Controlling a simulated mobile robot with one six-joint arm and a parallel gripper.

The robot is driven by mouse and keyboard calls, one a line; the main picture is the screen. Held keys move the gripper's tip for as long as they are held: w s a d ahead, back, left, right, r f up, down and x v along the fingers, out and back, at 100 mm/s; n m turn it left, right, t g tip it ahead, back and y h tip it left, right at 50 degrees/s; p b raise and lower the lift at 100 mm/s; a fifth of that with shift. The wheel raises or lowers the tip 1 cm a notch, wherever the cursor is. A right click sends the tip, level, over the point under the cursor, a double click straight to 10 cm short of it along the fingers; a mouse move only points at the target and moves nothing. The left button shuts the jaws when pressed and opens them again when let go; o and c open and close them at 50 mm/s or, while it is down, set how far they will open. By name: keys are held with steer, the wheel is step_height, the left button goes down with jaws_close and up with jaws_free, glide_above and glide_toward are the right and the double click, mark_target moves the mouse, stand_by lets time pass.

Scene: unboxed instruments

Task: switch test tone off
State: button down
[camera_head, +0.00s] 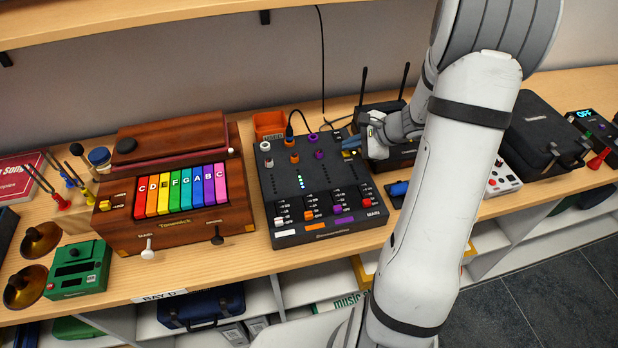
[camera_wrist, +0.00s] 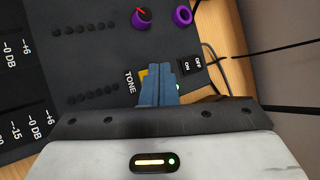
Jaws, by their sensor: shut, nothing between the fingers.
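The dark mixer (camera_head: 282,192) lies on the wooden shelf, with knobs, faders and a small lit level meter (camera_head: 301,183). My gripper (camera_head: 349,151) is at its upper right corner, with blue fingers shut and empty. The switch position and any contact cannot be told.
A black box with two antennas (camera_head: 363,92) stands behind my wrist. A toy piano (camera_head: 180,225) is left of the mixer, a black case (camera_head: 546,135) to the right. Cables run behind the mixer.

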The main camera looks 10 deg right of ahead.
mark_target(350, 154)
steer(key=shift+f, duration=0.1)
stand_by(0.3)
steer(key=shift+f+b, duration=0.4)
steer(key=shift+b, duration=0.3)
steer(key=shift+f, duration=0.1)
stand_by(0.5)
steer(key=shift+r, duration=0.6)
steer(key=shift+r, duration=0.1)
step_height(350, 154, up, 6)
steer(key=p, duration=0.3)
steer(key=shift+p, duration=0.4)
